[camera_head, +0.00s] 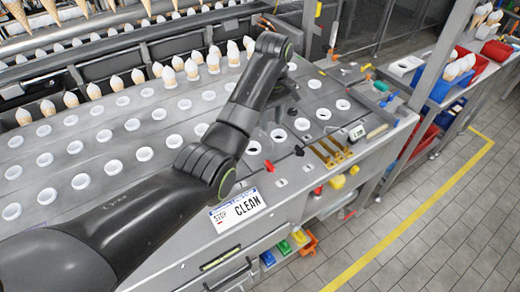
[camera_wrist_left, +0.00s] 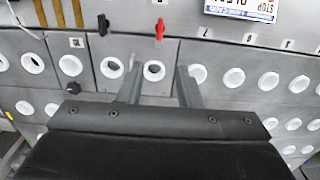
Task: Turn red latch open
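The red latch (camera_wrist_left: 160,29) is a small upright handle on the grey metal top, near the top centre of the left wrist view. My left gripper (camera_wrist_left: 160,68) is open and empty. Its two fingers are apart, with a white-rimmed hole showing between them, and the latch is beyond the fingertips, not touched. In the head view my left forearm largely hides this gripper. My right gripper is in neither view.
A similar black latch (camera_wrist_left: 103,24) stands left of the red one. White-rimmed holes (camera_wrist_left: 70,65) line the top. Brass bars (camera_head: 328,152), a sign (camera_head: 238,208) and rows of cones (camera_head: 94,91) are nearby. Tiled floor (camera_head: 430,230) is open at the right.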

